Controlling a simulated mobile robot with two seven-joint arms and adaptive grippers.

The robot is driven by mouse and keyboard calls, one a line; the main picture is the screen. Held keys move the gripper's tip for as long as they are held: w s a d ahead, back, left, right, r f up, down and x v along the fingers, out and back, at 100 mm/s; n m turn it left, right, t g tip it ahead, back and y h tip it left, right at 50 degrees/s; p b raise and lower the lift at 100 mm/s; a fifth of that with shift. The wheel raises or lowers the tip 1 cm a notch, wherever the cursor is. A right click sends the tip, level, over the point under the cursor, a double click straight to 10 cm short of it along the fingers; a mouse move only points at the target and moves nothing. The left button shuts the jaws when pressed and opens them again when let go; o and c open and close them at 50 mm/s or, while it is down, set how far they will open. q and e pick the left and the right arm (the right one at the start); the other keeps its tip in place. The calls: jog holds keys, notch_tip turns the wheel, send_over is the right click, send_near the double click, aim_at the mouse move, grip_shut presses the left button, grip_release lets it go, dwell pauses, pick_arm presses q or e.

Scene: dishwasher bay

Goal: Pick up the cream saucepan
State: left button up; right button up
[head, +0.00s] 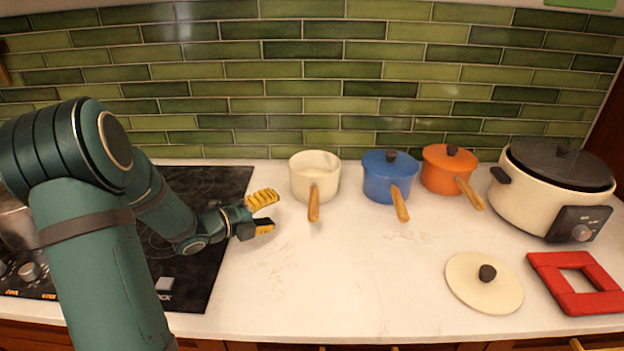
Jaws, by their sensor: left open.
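The cream saucepan (315,177) stands upright on the white counter without a lid. Its wooden handle (314,203) points toward the front of the counter. My left gripper (268,213) is open and empty, with yellow finger pads, to the left of the saucepan and apart from it. Its fingers face right, toward the handle side. My right gripper is not in the head view.
A blue saucepan (384,182) and an orange saucepan (444,172) stand lidded to the right. A cream lid (470,285), a red square trivet (548,272) and a cream cooker (530,194) are farther right. A black cooktop (213,199) lies left. The counter's front middle is clear.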

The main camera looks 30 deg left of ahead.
pick_arm(q)
send_near(314, 191)
jog(key=w+f, duration=0.1)
jog(key=w, duration=0.1)
jog(key=w+d+f, duration=0.1)
jog(key=w+f, duration=0.1)
jog(key=shift+d+b, duration=0.2)
jog(key=shift+b, duration=0.15)
jog(key=shift+r+x, duration=0.2)
jog(key=shift+x, duration=1.15)
jog(key=shift+r+x, duration=0.2)
jog(key=shift+x, duration=1.15)
grip_shut()
jog(key=shift+w+r, duration=0.15)
jog(key=shift+r, duration=0.05)
